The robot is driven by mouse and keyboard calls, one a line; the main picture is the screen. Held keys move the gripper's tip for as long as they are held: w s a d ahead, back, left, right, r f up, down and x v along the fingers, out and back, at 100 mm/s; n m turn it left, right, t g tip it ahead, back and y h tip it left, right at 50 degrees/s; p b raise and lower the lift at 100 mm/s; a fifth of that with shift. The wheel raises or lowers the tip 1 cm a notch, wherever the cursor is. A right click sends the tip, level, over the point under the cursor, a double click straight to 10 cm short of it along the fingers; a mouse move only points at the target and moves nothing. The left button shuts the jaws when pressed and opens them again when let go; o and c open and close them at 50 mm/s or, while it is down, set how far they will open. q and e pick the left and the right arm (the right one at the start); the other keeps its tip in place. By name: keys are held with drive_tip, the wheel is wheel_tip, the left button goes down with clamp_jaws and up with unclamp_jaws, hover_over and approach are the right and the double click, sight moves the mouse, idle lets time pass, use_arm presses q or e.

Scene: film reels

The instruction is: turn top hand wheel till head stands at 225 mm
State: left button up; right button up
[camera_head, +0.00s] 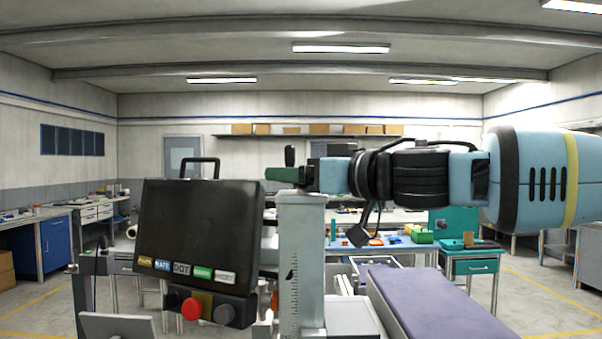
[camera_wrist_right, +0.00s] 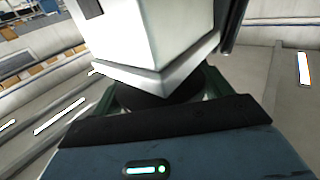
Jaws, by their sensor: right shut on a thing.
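A pale upright column (camera_head: 302,250) with a graduated scale stands in the middle of the head view. A dark pointer mark shows on it, but the numbers are too small to read. My right gripper (camera_head: 287,175) reaches in from the right at the column's top, its green fingers closed there. In the right wrist view the fingers lie on both sides of a dark round part, seemingly the top hand wheel (camera_wrist_right: 150,98), below the white column block (camera_wrist_right: 150,40). In the head view the wheel is mostly hidden by the gripper. My left gripper is out of view.
A black box (camera_head: 200,225) with a carrying handle, labels and a red button (camera_head: 191,309) stands close left of the column. A purple-topped bench (camera_head: 430,305) extends at the lower right. Workbenches and a blue cabinet (camera_head: 58,247) stand farther back, with open floor between.

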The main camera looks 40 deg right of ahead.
drive_tip(key=shift+w+a+f+m+h, duration=0.15)
drive_tip(key=shift+f+m+h, duration=0.1)
drive_tip(key=shift+m+h, duration=0.4)
drive_tip(key=m+g+h+b, duration=0.1)
drive_tip(key=m+h+b, duration=0.1)
drive_tip(key=h, duration=0.3)
drive_tip(key=m+h+b, duration=0.3)
drive_tip(key=m+h, duration=0.1)
drive_tip(key=h, duration=0.1)
drive_tip(key=shift+d+f+g, duration=0.1)
drive_tip(key=shift+d+g, duration=0.1)
drive_tip(key=shift+g, duration=0.2)
drive_tip(key=shift+m+g+h+b, duration=0.35)
drive_tip(key=shift+h+b, duration=0.1)
drive_tip(key=shift+h, duration=0.1)
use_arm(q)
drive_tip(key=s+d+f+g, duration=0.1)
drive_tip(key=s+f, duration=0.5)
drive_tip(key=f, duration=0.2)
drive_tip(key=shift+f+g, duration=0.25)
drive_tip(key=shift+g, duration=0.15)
use_arm(e)
drive_tip(key=shift+d+r+m+h, duration=0.1)
drive_tip(key=shift+r+m+h, duration=0.15)
drive_tip(key=shift+m+h, duration=0.15)
drive_tip(key=shift+s+r, duration=0.1)
drive_tip(key=shift+s, duration=0.1)
